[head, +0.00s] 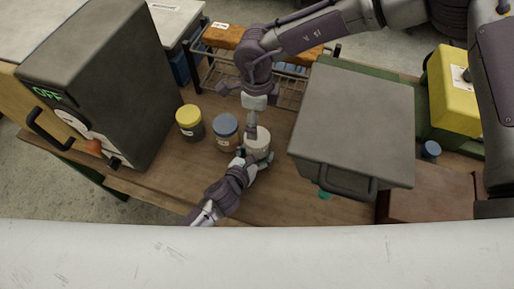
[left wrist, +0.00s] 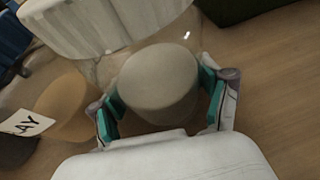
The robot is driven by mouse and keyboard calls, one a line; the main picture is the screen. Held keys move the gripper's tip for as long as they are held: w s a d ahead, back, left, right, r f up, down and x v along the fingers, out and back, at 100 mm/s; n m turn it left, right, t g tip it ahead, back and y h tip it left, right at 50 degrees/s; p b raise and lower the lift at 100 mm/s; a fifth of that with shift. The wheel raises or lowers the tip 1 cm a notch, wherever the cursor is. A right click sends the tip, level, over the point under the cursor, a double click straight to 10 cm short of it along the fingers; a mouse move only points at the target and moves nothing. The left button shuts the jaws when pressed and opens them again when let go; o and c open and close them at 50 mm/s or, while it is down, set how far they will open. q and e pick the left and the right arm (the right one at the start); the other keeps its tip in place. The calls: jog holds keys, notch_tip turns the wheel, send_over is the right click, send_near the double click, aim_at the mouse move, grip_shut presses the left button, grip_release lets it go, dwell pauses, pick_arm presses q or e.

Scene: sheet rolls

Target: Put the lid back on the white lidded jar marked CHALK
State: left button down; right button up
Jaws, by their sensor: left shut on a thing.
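A pale, off-white round jar (head: 257,140) stands on the wooden bench right of the blue-lidded jar. In the left wrist view the pale round body (left wrist: 158,80) sits between the teal finger pads. My left gripper (head: 249,163) is shut on it from the near side. No CHALK marking shows, and I cannot make out a separate lid. My right gripper (head: 252,128) points down from above at the jar's far left edge. Its fingers are too small and overlapped to tell whether they are open or hold anything.
A blue-lidded jar (head: 225,126) and a yellow-lidded jar (head: 189,119) stand close on the left. A dark oven-like box (head: 110,75) is farther left. A grey box (head: 352,120) stands close on the right. A wire rack (head: 290,92) is behind. Bare bench lies in front.

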jog(key=n, duration=0.3)
jog(key=shift+n, duration=0.3)
jog(key=shift+f, duration=4.05)
jog(key=c, duration=1.2)
jog(key=shift+m, duration=1)
jog(key=o, duration=1.3)
notch_tip(320, 180, up, 12)
